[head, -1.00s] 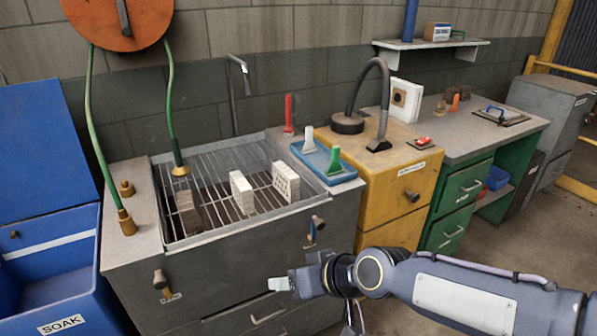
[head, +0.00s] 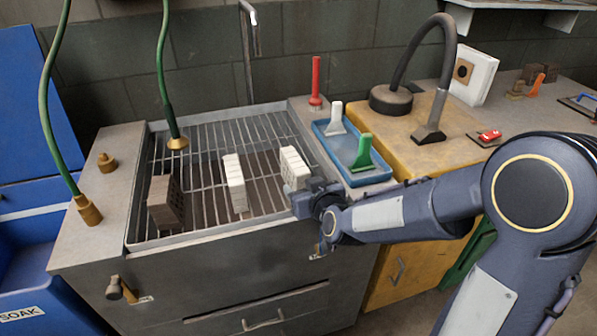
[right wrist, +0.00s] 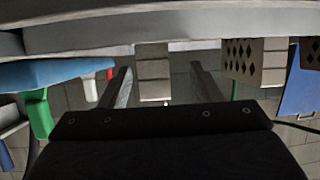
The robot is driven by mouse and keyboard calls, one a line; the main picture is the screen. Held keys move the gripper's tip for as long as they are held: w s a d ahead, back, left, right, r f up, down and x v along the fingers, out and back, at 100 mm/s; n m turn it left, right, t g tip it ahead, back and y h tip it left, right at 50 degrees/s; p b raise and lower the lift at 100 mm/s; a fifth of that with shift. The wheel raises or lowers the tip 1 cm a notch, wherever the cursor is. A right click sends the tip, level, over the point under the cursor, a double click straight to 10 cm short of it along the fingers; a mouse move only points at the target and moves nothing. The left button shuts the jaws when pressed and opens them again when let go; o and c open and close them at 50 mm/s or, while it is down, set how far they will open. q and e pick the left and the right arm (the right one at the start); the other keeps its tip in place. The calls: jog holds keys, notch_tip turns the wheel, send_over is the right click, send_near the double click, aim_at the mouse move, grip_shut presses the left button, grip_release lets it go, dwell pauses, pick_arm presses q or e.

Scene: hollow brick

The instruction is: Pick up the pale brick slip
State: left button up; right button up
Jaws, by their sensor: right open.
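Two pale bricks stand on the sink's wire rack, a middle one (head: 234,183) and a right one (head: 293,167). I cannot tell for certain which is the pale slip. My right gripper (head: 305,197) is just in front of the right one, over the sink's front rim. In the upside-down right wrist view, the right pale brick (right wrist: 153,70) shows a plain end between the two open fingers (right wrist: 160,85), with a gap each side; its depth between them is unclear. The middle brick (right wrist: 255,60) shows diamond-shaped holes there. My left gripper is out of view.
A dark brown brick (head: 165,202) stands on the rack's left side. A blue tray (head: 352,181) with a white and a green scraper lies right of the sink. A green hose (head: 163,70) hangs over the rack. The sink's front rim (head: 215,232) is close to my arm.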

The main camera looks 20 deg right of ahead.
jog(key=x, duration=0.6)
jog(key=shift+w+d+f, duration=0.15)
jog(key=shift+d+f, duration=0.1)
jog(key=shift+d, duration=0.1)
jog(key=c, duration=1.2)
